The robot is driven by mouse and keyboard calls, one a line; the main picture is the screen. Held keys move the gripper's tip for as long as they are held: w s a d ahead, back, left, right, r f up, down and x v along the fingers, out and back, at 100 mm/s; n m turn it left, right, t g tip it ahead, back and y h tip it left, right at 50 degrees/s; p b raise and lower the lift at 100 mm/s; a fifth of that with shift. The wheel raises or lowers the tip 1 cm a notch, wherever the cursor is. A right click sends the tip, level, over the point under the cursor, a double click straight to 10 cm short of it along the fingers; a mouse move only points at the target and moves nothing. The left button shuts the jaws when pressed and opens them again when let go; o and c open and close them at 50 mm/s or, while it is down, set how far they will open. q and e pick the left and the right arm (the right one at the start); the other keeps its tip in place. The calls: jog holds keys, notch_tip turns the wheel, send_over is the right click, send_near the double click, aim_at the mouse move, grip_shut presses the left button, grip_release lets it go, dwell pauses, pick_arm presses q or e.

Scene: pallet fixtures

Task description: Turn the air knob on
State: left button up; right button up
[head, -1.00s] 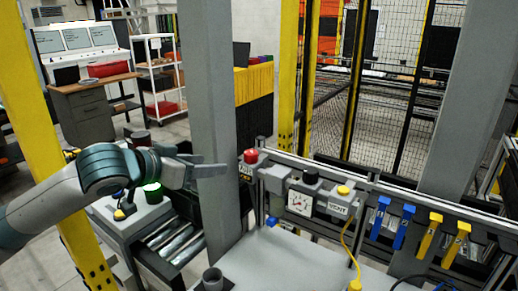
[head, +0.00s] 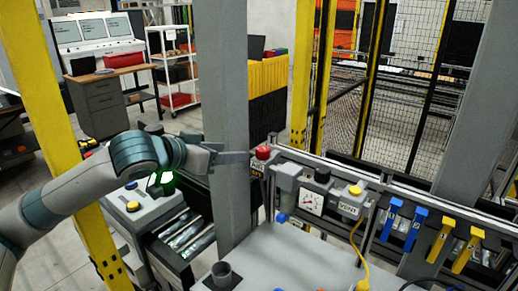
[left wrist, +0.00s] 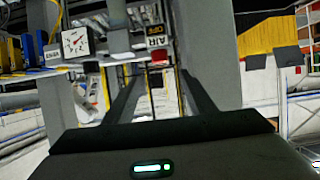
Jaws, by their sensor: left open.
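The air knob (head: 263,153) is a red knob on a grey block at the left end of the fixture rail, with a small dark label below it. In the left wrist view the red knob (left wrist: 158,56) shows beside a label reading "AIR OFF" (left wrist: 156,36), beyond the fingers and roughly between their tips. My left gripper (head: 246,157) reaches in from the left across the grey post, its tips close to the knob's left side. Its two dark fingers (left wrist: 160,78) are apart with nothing held between them. Whether a finger touches the knob I cannot tell. My right gripper is out of view.
A grey post (head: 234,120) stands just behind my left gripper. Right of the knob are a dial gauge (head: 312,201), a yellow button (head: 355,190), and blue (head: 391,219) and yellow levers (head: 440,238). A yellow post (head: 60,120) stands at the left.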

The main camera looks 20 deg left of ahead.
aim_at(259, 151)
pick_arm(q)
jog(key=p+x, duration=0.5)
jog(key=x, duration=0.8)
jog(key=shift+r, duration=0.1)
jog(key=shift+x, duration=0.75)
jog(key=c, duration=1)
